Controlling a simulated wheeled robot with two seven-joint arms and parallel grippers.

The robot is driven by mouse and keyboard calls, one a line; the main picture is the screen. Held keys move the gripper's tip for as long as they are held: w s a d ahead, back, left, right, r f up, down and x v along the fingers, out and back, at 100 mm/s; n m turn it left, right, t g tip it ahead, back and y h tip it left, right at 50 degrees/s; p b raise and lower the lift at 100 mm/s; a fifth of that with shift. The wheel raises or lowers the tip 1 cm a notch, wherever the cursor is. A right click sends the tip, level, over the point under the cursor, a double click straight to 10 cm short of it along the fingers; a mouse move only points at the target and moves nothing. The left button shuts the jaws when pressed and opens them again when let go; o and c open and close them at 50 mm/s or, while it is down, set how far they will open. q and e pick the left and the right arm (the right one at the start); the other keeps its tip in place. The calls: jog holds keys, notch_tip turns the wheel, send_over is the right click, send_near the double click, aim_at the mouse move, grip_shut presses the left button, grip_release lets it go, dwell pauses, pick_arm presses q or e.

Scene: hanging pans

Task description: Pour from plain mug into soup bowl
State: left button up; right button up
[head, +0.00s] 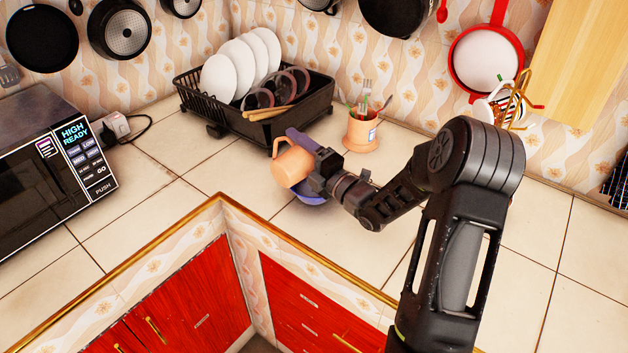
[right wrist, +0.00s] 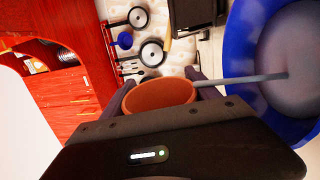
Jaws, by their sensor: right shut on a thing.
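The plain mug (head: 292,168) is orange-tan and tilted, with its handle toward the upper left in the head view. My right gripper (head: 309,160) is shut on it. In the right wrist view the mug (right wrist: 158,95) sits between my fingers, its round end toward the camera. The blue soup bowl (head: 312,199) is on the counter just below the mug, mostly hidden by the mug and gripper. The bowl's blue rim also shows in the right wrist view (right wrist: 238,50). A thin grey bar-like shape (right wrist: 240,79) reaches over the bowl; I cannot tell what it is. My left gripper is out of view.
A black dish rack (head: 300,112) with white plates stands behind the mug. An orange utensil cup (head: 361,131) stands close to the right of my gripper. A microwave (head: 50,170) is at the left. Tiled counter is clear at the right and front.

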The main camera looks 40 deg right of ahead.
jog(key=shift+r+p, duration=0.3)
jog(key=shift+p, duration=0.15)
jog(key=shift+a+f+n, duration=0.1)
jog(key=shift+f+n, duration=0.15)
jog(key=shift+n, duration=0.15)
jog(key=shift+f, duration=0.1)
dwell(0.4)
dwell(0.5)
